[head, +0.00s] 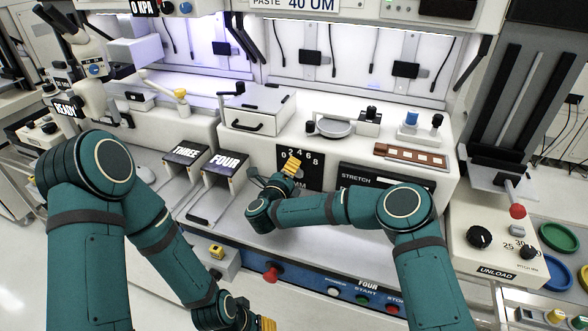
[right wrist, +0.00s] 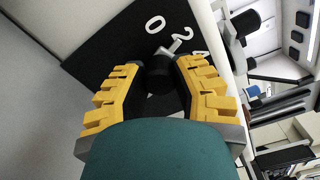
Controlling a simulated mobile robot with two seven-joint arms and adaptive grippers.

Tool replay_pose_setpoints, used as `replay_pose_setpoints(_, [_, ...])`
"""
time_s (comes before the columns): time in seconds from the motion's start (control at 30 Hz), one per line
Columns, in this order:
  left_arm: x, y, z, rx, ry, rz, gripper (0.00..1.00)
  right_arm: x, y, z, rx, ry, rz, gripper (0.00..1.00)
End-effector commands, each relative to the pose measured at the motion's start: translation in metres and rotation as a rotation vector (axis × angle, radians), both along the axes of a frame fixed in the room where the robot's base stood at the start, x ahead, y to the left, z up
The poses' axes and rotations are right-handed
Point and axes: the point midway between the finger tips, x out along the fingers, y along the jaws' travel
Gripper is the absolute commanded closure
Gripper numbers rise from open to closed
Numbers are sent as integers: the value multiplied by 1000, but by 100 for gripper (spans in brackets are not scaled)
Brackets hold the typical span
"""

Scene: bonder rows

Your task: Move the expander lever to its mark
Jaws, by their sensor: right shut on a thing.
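The expander lever (right wrist: 160,75) shows in the right wrist view as a dark knob with a short metal piece pointing toward the 2. My right gripper (right wrist: 161,66) is shut on the knob, which sits between its yellow fingers. In the head view my right gripper (head: 292,166) is in front of the black scale panel (head: 315,181), marked 2, 4, 6, 8 and MM; its fingers hide part of the panel and the lever. In the right wrist view the 0, 2 and part of the 4 show. My left gripper (head: 265,323) is cut off at the bottom edge; its opening is unclear.
The THREE (head: 187,153) and FOUR (head: 225,162) slots stand left of my right gripper. The STRETCH panel (head: 362,178) is to the right. A red knob (head: 271,274) and buttons line the blue front strip below. A grey drawer box (head: 257,108) stands behind.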

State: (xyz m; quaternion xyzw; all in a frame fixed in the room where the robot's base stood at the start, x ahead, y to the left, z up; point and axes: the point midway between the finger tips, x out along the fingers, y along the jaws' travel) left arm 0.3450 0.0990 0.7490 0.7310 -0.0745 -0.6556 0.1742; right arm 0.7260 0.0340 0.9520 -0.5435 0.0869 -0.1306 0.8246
Motion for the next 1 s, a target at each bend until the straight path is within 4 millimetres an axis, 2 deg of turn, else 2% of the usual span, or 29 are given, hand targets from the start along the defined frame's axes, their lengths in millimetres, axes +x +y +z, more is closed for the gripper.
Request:
replay_pose_setpoints(0.03, [0,0,-1,0,0,0,53,2,3,5,-42,1,3,100])
replay_pose_setpoints(0.5, [1,0,-6,0,-3,0,53,6,14,-3,-375,110,1,100])
replay_pose_setpoints(1.0, [2,0,-7,1,-4,0,53,6,17,-8,-482,148,3,100])
